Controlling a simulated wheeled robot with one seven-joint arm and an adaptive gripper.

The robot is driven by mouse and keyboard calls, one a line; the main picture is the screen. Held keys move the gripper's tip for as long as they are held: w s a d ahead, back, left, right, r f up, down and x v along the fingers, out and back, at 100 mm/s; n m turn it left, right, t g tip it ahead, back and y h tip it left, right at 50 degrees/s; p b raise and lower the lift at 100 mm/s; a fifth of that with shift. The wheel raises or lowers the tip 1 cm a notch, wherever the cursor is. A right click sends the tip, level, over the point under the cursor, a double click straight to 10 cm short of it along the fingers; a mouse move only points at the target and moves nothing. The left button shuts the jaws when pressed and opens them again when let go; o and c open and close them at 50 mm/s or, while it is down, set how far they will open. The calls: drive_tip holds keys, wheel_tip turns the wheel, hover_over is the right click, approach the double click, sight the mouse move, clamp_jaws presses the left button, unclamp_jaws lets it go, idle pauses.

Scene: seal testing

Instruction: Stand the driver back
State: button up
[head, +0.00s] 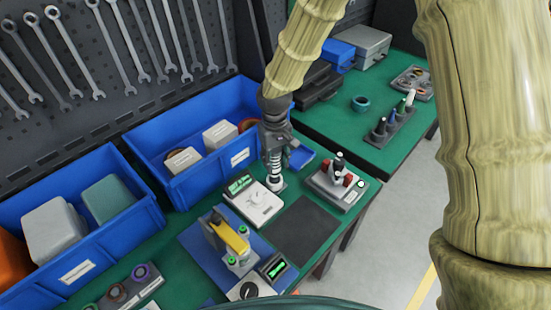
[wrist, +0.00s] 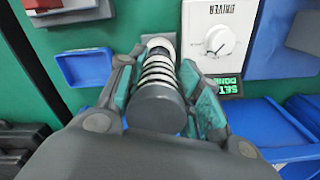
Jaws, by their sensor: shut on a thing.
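The driver (head: 274,168) has a dark body with pale rings and hangs about upright below my gripper (head: 274,135). In the wrist view the driver (wrist: 158,82) is seen from its dark rounded end, between the two teal-padded fingers of my gripper (wrist: 162,92), which is shut on it. A small grey base (wrist: 161,38) shows past the driver's far end, beside the white driver controller (head: 254,202). The controller (wrist: 218,32) has a dial and a lit green display. The driver's tip is hidden, so I cannot tell whether it is seated in the base or just above it.
A small blue tray (head: 301,157) lies close to the driver. Blue bins (head: 172,140) stand behind on the green bench. A blue fixture plate (head: 200,246) with a yellow-topped clamp is in front. A dark mat (head: 305,230) is bare. A grey unit with red parts (head: 335,187) stands right.

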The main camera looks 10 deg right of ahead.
drive_tip(key=shift+f, duration=0.35)
idle(1.3)
drive_tip(key=o, duration=1.2)
drive_tip(key=shift+r+p, duration=3.55)
drive_tip(key=shift+r, duration=0.9)
